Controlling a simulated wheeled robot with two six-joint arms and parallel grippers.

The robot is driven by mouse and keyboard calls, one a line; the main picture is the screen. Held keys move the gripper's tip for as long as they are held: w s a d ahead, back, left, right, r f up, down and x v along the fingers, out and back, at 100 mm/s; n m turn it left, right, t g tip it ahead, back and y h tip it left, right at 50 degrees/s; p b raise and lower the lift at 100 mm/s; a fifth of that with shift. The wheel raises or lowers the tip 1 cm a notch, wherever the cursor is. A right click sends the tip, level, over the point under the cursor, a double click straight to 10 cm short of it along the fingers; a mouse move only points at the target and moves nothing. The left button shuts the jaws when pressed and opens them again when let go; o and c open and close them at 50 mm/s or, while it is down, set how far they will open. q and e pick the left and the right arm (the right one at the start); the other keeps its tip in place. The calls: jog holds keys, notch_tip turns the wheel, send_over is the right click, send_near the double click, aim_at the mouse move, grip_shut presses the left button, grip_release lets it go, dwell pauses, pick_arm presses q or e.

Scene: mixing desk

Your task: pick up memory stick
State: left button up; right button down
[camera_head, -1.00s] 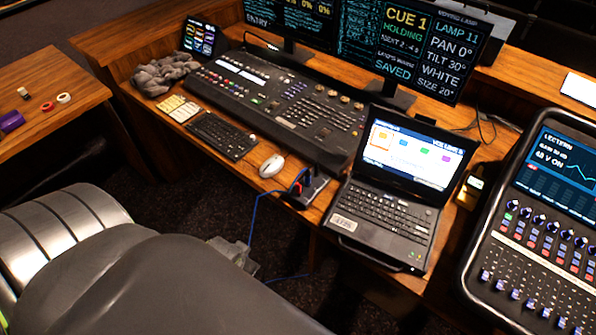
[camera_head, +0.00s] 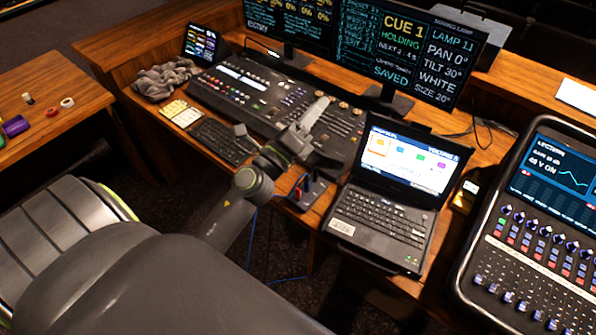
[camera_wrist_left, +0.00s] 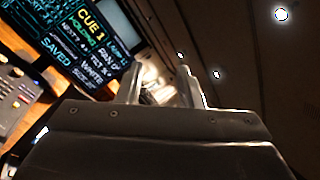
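I cannot pick out the memory stick for certain. A small red piece (camera_head: 297,192) shows at a dark box (camera_head: 312,200) with a blue cable, left of the laptop; it is too small to identify. My left gripper (camera_head: 319,108) is raised over the lighting console, above and beyond the dark box. In the left wrist view its two fingers (camera_wrist_left: 163,88) stand apart with nothing held between them. My right gripper is not in view.
An open laptop (camera_head: 386,215) stands right of the box. Behind are the lighting console (camera_head: 235,95) and two monitors (camera_head: 405,45). A second mixer (camera_head: 535,240) stands at the right. A side table (camera_head: 60,90) holds tape rolls.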

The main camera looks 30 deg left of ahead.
pick_arm(q)
jog(key=w+d+f+m+g+h, duration=0.3)
jog(key=d+m+g+h, duration=0.5)
jog(key=m, duration=0.7)
jog(key=m+g+y+b, duration=0.1)
jog(key=m+g+y, duration=1)
jog(key=m+g, duration=0.25)
send_over(298, 189)
jog(key=s, duration=0.1)
notch_tip(298, 189, down, 16)
jog(key=shift+g, duration=0.35)
notch_tip(298, 189, down, 12)
jog(key=b, duration=1.1)
jog(key=shift+w+d+r, duration=0.1)
jog(key=shift+d+r, duration=0.05)
jog(key=shift+r, duration=0.1)
jog(key=f+b, duration=0.1)
jog(key=b, duration=0.1)
jog(key=f+b, duration=0.4)
jog(key=shift+w+f, duration=0.15)
jog(key=shift+w, duration=0.2)
jog(key=shift+c, duration=0.2)
grip_shut()
